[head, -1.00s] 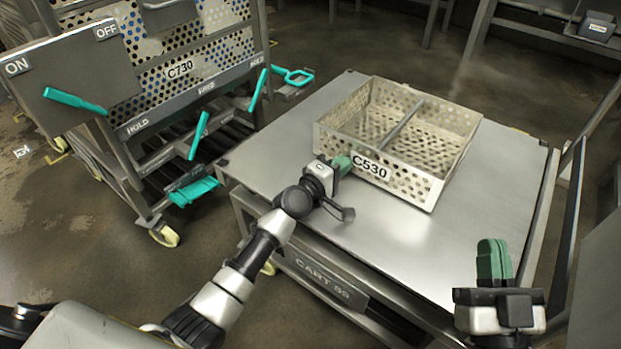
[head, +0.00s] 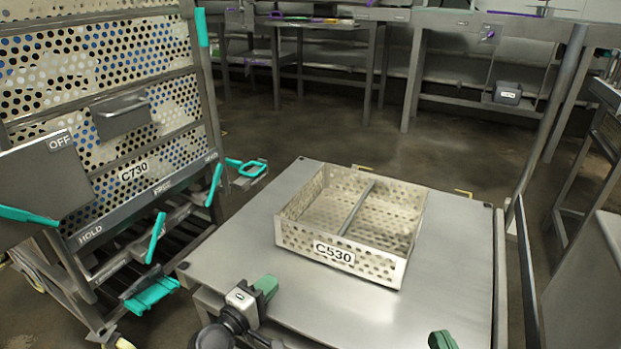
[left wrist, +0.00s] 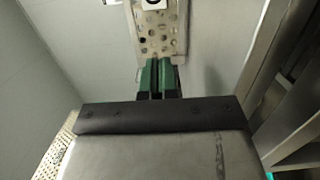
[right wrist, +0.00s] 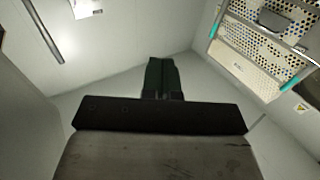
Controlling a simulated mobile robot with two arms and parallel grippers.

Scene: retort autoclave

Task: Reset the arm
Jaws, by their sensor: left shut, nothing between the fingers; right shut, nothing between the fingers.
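My left gripper (head: 265,287) is low in the head view, over the near part of the cart top, in front of the crate labelled C530. Its green fingers also show in the left wrist view (left wrist: 159,78), closed together with nothing between them. My right gripper (head: 442,340) shows only as a green tip at the bottom edge of the head view. In the right wrist view its fingers (right wrist: 162,78) are closed together and empty. Most of both arms is outside the head view.
The perforated metal crate (head: 373,268) sits empty on the steel cart top (head: 232,240), with bare surface around it. The C730 perforated rack (head: 150,160) with teal handles stands at left. A dark post (head: 526,275) stands at right. Benches (head: 440,18) line the back.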

